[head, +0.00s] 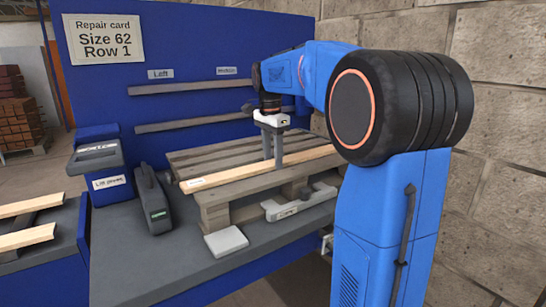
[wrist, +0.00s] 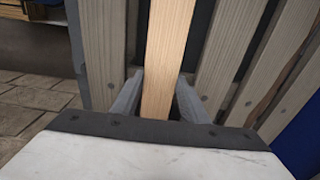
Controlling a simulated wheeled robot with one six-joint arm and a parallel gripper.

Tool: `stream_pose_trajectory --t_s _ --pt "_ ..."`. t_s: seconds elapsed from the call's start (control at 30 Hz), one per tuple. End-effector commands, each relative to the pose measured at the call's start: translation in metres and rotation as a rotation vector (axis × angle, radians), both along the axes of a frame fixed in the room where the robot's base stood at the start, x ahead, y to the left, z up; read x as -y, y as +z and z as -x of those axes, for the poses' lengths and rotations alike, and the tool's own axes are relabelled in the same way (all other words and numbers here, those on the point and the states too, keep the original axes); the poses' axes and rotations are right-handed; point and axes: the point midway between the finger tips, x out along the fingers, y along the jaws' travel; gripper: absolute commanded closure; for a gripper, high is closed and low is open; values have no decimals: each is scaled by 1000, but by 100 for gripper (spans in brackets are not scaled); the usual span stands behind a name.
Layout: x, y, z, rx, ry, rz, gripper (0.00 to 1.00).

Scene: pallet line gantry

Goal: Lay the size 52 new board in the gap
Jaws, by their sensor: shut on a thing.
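A pale new board (head: 232,172) with a small white label, too small to read, lies along the near side of the worn pallet (head: 214,215). My gripper (head: 272,162) points down and is shut on the board around its middle. In the wrist view the board (wrist: 168,50) runs between the two fingers (wrist: 160,80), with dark gap on both sides and grey old boards (wrist: 103,55) beyond. The board is roughly parallel to the old boards. I cannot tell whether it rests on the pallet or hangs just above.
A dark grey tool (head: 152,200), a pale flat block (head: 226,241) and a grey-white tool (head: 300,203) lie near the pallet. Pale boards (head: 27,237) lie on a bench at left. The blue back panel carries shelves marked Left (head: 160,74) and Middle. A block wall stands right.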

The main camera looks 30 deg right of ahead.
Motion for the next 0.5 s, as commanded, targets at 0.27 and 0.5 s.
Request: stream_pose_trajectory --t_s 0.27,0.5 --pt "0 -5 0 -2 0 -1 92" --pt "0 -9 1 -8 0 -2 38"
